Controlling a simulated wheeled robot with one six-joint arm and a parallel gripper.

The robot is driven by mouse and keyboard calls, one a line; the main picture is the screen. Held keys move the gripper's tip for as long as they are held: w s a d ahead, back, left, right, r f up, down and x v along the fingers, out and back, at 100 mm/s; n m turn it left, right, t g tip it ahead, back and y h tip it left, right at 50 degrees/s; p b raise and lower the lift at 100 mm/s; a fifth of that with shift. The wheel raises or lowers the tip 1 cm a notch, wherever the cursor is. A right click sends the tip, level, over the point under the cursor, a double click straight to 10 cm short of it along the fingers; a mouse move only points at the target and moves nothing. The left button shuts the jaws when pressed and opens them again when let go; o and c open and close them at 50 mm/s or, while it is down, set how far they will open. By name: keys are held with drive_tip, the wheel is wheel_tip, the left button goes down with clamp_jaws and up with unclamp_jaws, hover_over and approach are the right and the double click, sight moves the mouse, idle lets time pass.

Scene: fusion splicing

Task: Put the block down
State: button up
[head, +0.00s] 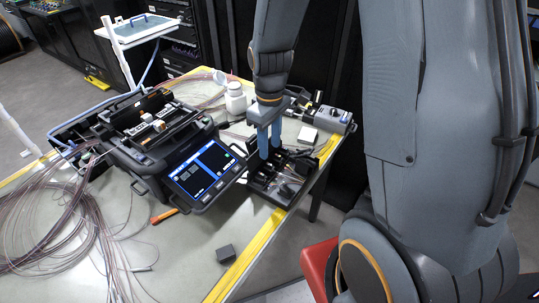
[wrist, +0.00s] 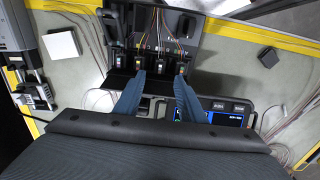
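A small dark grey block (head: 225,253) lies on the table near its yellow-striped front edge in the head view. It also shows at the upper right of the wrist view (wrist: 268,57). My gripper (head: 270,152) points down over the black tray of small fittings and is well apart from this block. In the wrist view its two blue fingers (wrist: 160,78) stand apart, with no block visible between them. Whether the fingertips touch the tray or its fittings is unclear.
The splicer with its lit screen (head: 205,172) stands left of my gripper. The black tray (head: 258,188) holds several fittings with thin fibres. A white bottle (head: 236,99) and a pale square block (head: 308,134) are nearby. Coiled fibres (head: 50,225) cover the left; the table's front middle is mostly clear.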

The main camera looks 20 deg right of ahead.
wheel_tip(320, 180, up, 5)
drive_tip(key=s+m+t, duration=0.1)
drive_tip(key=s+m, duration=0.6)
drive_tip(key=s, duration=0.2)
drive_tip(key=shift+s+r+b, duration=0.2)
drive_tip(key=shift+r+b, duration=0.25)
drive_tip(key=shift+c, duration=0.6)
drive_tip(key=shift+a, duration=0.15)
